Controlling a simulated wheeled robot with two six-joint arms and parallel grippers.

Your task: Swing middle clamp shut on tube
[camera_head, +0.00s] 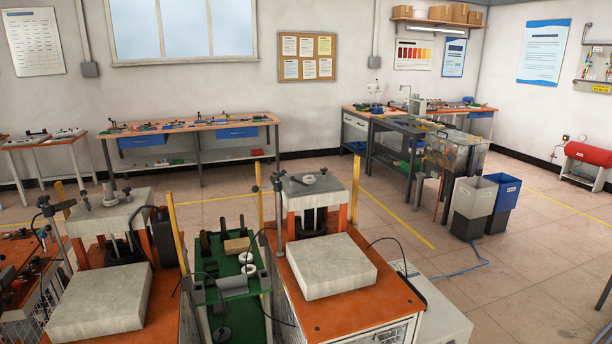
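No clamp or tube can be made out for certain. Two orange-topped stations stand in front. The right station (385,296) has a grey slab (330,265) at its front and a raised plate (308,186) on posts behind it. A black-knobbed upright rod (277,195) stands at that plate's left side. The left station (160,305) has a similar slab (100,302) and raised plate (110,210), with a black-knobbed lever (45,205) at its left. Neither of my grippers is in view.
A green tray (243,328) with white rings (247,262) and a small brown block (237,245) sits between the stations. Grey and blue bins (505,200) stand at right. Workbenches (200,125) line the back wall. The tiled floor between is mostly clear.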

